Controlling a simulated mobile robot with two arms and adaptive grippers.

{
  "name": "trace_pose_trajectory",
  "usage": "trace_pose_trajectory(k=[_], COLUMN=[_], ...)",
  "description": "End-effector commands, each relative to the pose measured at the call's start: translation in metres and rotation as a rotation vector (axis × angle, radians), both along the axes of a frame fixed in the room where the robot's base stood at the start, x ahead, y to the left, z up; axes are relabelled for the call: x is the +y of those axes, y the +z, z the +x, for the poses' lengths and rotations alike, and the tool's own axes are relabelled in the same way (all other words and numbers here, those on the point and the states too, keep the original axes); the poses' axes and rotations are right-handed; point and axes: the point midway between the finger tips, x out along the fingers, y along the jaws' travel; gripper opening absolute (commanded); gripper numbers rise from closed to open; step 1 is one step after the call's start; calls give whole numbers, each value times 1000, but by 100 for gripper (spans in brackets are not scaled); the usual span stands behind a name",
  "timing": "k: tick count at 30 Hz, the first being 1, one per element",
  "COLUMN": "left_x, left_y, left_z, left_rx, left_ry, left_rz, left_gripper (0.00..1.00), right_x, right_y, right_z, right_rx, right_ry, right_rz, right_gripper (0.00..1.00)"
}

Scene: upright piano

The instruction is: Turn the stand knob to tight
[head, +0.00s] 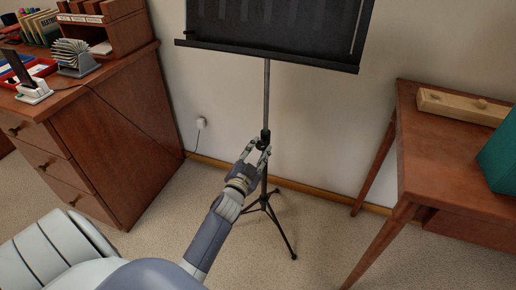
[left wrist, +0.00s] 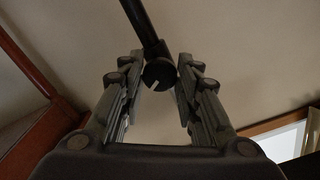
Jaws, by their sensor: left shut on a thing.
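The black music stand (head: 266,95) stands upright on tripod legs by the wall, with its dark desk at the top. My left gripper (head: 259,146) reaches up to the stand's pole at the collar. In the left wrist view, the round dark stand knob (left wrist: 159,72) sits between the fingertips of my left gripper (left wrist: 162,66), and the fingers are shut on it. A short white mark on the knob's face slants toward the lower left. In the head view the knob is mostly hidden by the fingers. My right gripper is out of view.
A wooden drawer cabinet (head: 118,135) with cards and trays stands at the left. A wooden table (head: 438,160) with a wooden box (head: 462,105) and a green object (head: 499,157) stands at the right. Carpet is clear around the tripod legs.

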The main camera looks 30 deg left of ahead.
Motion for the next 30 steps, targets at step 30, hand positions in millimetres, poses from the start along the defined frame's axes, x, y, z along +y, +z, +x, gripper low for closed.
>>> trace_pose_trajectory(k=[30], left_x=[1], left_y=[2], left_z=[0], left_rx=[225], left_ry=[0], left_rz=[941], left_gripper=[7], right_x=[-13], right_y=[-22], right_z=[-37], right_rx=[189], right_ry=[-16], right_rz=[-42], right_gripper=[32])
